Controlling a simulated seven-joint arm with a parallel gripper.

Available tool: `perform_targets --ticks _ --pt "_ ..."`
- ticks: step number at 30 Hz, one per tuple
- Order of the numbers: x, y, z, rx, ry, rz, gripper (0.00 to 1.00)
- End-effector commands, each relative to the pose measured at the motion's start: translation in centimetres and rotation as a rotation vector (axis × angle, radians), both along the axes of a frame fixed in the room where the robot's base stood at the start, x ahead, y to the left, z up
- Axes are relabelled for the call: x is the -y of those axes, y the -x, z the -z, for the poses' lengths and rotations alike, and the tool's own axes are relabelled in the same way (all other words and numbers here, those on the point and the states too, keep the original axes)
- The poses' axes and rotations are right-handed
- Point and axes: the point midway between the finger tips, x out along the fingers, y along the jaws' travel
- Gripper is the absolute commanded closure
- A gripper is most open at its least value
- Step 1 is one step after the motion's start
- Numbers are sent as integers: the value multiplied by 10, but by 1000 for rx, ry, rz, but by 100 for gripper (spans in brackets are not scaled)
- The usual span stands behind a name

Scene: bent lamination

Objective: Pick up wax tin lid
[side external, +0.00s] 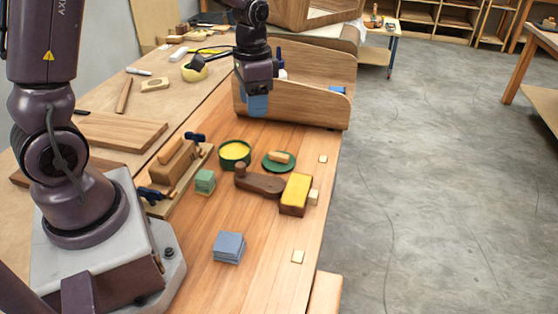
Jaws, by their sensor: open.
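The wax tin lid (266,165) is a dark green disc lying flat on the wooden bench, with a small tan wooden piece (279,156) on top of it. The open wax tin (235,163), green with yellow wax inside, stands just left of it. My gripper (257,112) hangs pointing down, up and to the left of the lid in the picture, in front of the bent wooden panel. Its blue ends are apart from the lid and tin. It is open; the gap between its fingers is hard to make out from this side.
A dark wooden tool (258,184) and a yellow-topped block (296,190) lie just in front of the lid. A clamped wooden block (175,165), green pads (205,181) and blue-grey pads (229,246) are nearby. The bent wooden panel (308,100) stands behind.

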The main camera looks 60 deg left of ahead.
Motion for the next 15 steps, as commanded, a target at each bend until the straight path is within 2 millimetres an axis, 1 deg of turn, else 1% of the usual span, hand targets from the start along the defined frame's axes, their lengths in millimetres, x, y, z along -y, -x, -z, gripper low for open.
perform_targets --ticks 1,3,6,8,9,10,12,15 --pt "-10 -11 19 -27 11 50 51" --pt "-21 -24 40 -43 25 132 51" --pt "-34 -41 67 -52 40 266 51" --pt "-41 -52 78 -44 44 361 51" --pt "-43 -60 82 -33 40 425 51" --pt "-45 -66 81 -21 35 469 51" --pt "-48 -76 74 8 16 557 51" --pt "-49 -79 71 19 8 645 51"
